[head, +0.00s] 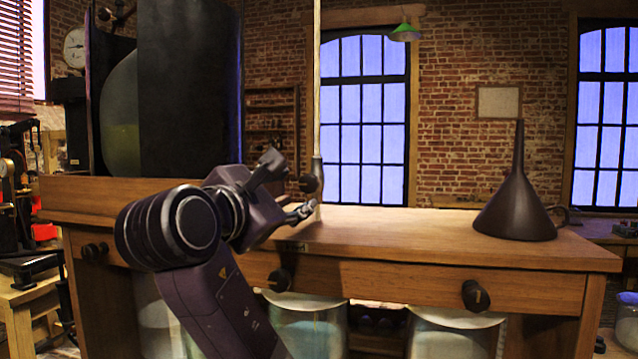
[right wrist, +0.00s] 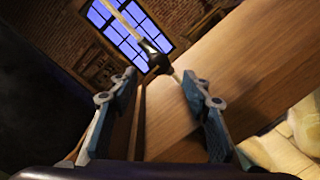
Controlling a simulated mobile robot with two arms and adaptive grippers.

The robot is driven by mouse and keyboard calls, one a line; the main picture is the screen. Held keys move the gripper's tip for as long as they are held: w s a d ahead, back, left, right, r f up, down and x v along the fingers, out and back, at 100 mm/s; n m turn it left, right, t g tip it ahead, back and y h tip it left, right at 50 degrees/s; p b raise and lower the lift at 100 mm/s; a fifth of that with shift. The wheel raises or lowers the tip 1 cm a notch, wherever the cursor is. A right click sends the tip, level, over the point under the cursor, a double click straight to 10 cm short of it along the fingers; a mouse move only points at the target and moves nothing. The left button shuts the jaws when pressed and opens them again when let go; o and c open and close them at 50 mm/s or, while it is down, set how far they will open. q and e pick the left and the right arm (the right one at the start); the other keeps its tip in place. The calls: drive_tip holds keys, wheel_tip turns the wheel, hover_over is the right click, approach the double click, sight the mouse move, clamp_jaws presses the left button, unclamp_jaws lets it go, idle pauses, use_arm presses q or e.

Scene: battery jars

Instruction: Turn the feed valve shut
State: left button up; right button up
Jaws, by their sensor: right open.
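A pale upright pipe (head: 317,80) comes down to the wooden bench top, with a dark fitting and a round dark knob (head: 308,184) low on it; I take this to be the feed valve. In the right wrist view the dark fitting (right wrist: 158,63) shows ahead, beyond the fingertips. My right gripper (head: 289,187) is open, its jaws spread on the near left side of the knob. The right wrist view shows its blue-padded fingers (right wrist: 160,85) apart with nothing between them. I cannot tell whether the knob is between the jaws. My left gripper is not in view.
A dark upside-down funnel (head: 516,205) stands on the bench top (head: 420,235) at right. Dark knobs (head: 280,280) (head: 476,296) stick out of the bench front above glass jars (head: 455,335). A tall dark panel (head: 188,90) and a large glass vessel (head: 119,120) stand at left.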

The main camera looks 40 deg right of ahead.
sight(307, 185)
drive_tip(key=p+x, duration=0.2)
drive_tip(key=x, duration=0.5)
drive_tip(key=shift+d+r, duration=0.1)
drive_tip(key=shift+w+d, duration=0.1)
drive_tip(key=shift+d, duration=0.1)
drive_tip(key=shift+a, duration=0.1)
drive_tip(key=c, duration=1.2)
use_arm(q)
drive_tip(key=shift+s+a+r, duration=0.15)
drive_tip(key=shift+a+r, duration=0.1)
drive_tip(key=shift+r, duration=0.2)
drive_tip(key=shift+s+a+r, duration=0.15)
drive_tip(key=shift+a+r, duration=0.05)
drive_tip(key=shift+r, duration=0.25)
use_arm(e)
drive_tip(key=shift+o, duration=0.2)
